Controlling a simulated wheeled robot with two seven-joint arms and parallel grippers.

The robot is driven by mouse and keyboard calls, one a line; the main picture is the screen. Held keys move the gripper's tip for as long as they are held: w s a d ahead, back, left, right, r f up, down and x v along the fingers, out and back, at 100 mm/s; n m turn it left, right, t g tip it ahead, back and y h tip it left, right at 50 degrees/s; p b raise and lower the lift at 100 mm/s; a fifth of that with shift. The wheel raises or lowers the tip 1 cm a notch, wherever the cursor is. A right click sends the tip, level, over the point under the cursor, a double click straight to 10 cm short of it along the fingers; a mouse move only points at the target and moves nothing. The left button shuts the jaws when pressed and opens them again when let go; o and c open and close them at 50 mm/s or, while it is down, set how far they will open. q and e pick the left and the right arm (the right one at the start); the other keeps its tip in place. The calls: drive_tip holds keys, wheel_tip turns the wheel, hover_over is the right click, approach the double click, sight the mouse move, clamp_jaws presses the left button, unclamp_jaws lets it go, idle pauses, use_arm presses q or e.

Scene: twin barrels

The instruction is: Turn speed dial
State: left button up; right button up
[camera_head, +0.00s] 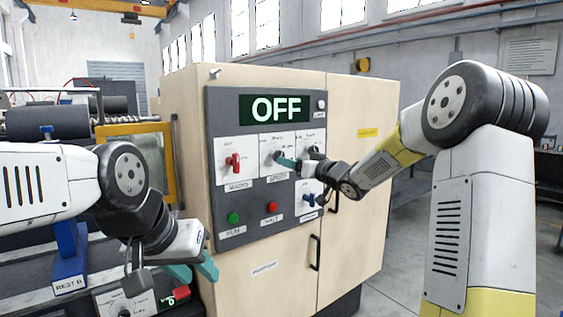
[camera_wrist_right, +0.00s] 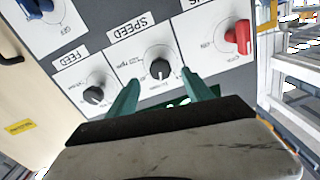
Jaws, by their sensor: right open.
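The speed dial (camera_head: 277,156) is the middle black knob in the panel's upper row, under the OFF display (camera_head: 274,108). In the right wrist view the black speed dial (camera_wrist_right: 159,69) appears upside down under its SPEED label. My right gripper (camera_wrist_right: 160,82) is open, its teal fingers on either side of the dial with gaps visible; I cannot tell whether the tips reach its depth. In the head view the right gripper (camera_head: 288,163) is at the dial and partly covers it. My left gripper (camera_head: 195,270) is low at the left, away from the dial, fingers apart and empty.
A red knob (camera_head: 233,162) is left of the speed dial and the feed dial (camera_wrist_right: 95,95) is on its other side. Below are a green button (camera_head: 233,217), a red button (camera_head: 272,207) and a blue knob (camera_head: 308,199). A machine with rollers (camera_head: 48,122) stands left.

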sight(276, 156)
drive_tip(key=x, duration=0.7)
clamp_jaws()
drive_tip(key=shift+n, duration=0.3)
drive_tip(key=n, duration=0.9)
drive_tip(key=shift+w, duration=0.1)
drive_tip(key=shift+n, duration=0.3)
idle(0.5)
